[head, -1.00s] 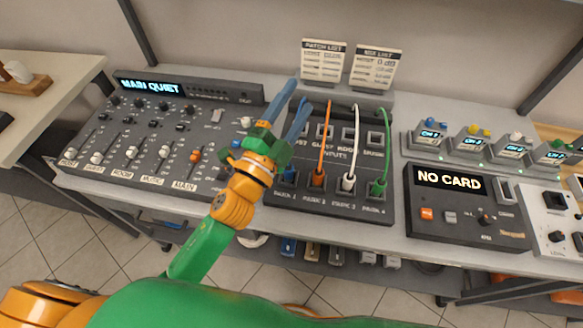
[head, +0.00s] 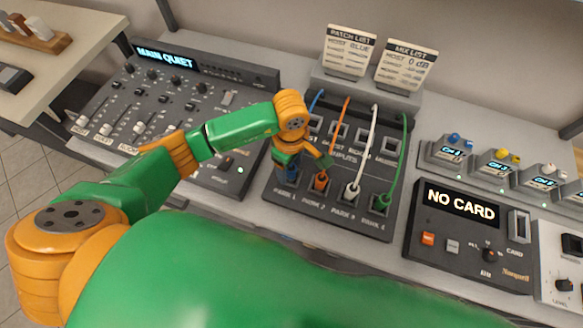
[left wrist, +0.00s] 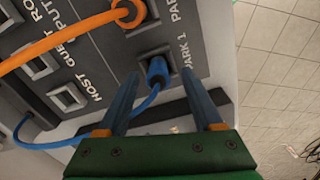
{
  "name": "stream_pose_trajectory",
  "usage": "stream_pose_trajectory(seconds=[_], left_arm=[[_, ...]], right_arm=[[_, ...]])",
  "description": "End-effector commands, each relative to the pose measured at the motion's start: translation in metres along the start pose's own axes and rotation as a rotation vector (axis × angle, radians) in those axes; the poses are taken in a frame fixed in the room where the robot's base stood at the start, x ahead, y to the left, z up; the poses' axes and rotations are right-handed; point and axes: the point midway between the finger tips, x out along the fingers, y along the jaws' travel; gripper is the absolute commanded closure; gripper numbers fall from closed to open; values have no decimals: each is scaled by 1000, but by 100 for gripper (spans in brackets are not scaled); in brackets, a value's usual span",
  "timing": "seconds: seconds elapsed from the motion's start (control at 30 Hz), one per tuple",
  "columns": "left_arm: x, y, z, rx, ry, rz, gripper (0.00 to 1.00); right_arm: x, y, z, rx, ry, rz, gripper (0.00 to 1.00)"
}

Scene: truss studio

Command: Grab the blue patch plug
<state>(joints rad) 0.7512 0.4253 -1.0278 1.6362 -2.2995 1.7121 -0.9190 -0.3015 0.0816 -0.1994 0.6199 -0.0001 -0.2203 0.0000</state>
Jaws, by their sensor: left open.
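The blue patch plug (left wrist: 157,72) sits in the PARK 1 socket of the patch panel (left wrist: 110,55), with its blue cable (left wrist: 95,132) curving away to the left in the left wrist view. My left gripper (left wrist: 160,78) is open, one blue finger on each side of the plug; I cannot tell whether either touches it. In the head view my left gripper (head: 303,160) points down over the left end of the panel's lower row, and the arm partly hides the plug and its cable.
The orange plug (head: 321,180), white plug (head: 352,190) and green plug (head: 383,199) stand in a row to the right, their cables arching up. The mixer (head: 150,105) lies left, the NO CARD box (head: 470,225) right. Two cards (head: 348,52) stand behind the panel.

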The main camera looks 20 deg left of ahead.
Motion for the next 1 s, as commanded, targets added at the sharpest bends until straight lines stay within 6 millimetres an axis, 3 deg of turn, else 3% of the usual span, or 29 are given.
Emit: stream_pose_trajectory(seconds=[0.1,0.3,0.5,0.57,1.0], left_arm=[[12,0,0,0,-1,-1,32],[14,0,0,0,-2,1,32],[14,0,1,0,-3,2,86],[14,0,1,0,-3,2,100],[5,1,1,1,-3,6,100]], right_arm=[[-2,-2,-1,1,0,-3,50],[-1,-3,-1,2,1,-4,50],[-1,-3,-1,1,2,-4,50],[-1,-3,-1,1,2,-4,50],[7,-1,-1,0,2,-2,50]])
